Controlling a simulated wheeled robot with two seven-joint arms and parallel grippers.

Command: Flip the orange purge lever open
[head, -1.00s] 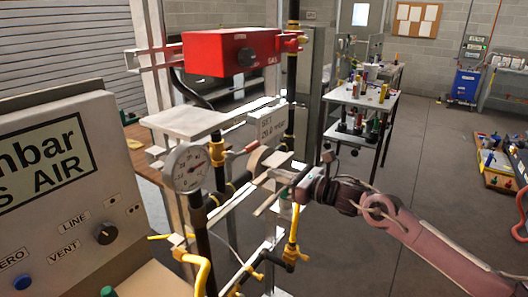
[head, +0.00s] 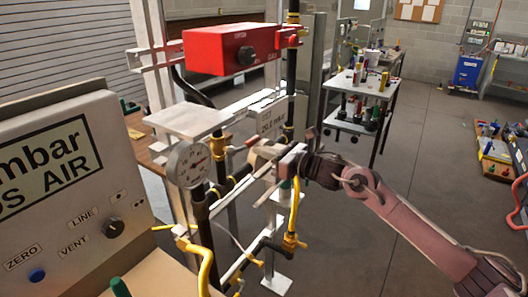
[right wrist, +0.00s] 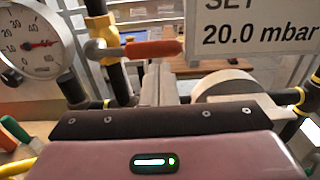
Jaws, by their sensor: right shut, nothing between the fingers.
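The orange purge lever (right wrist: 153,48) lies roughly level in the right wrist view, reaching right from a grey elbow at the yellow fitting on a dark pipe. In the head view it is a small reddish handle (head: 252,141) beside the yellow fitting. My right gripper (head: 281,162) is at the pipe rig, to the right of and a little below the lever. In the right wrist view its grey fingers (right wrist: 161,84) are together and empty, just below the lever in the picture. Contact with the lever cannot be told. My left gripper is not in view.
A pressure gauge (head: 189,164) stands left of the lever, and a white "20.0 mbar" sign (right wrist: 262,28) is at right. A round pale disc (right wrist: 226,85) is close right of the fingers. A red box (head: 232,50) is above; a control panel (head: 70,190) fills the left.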

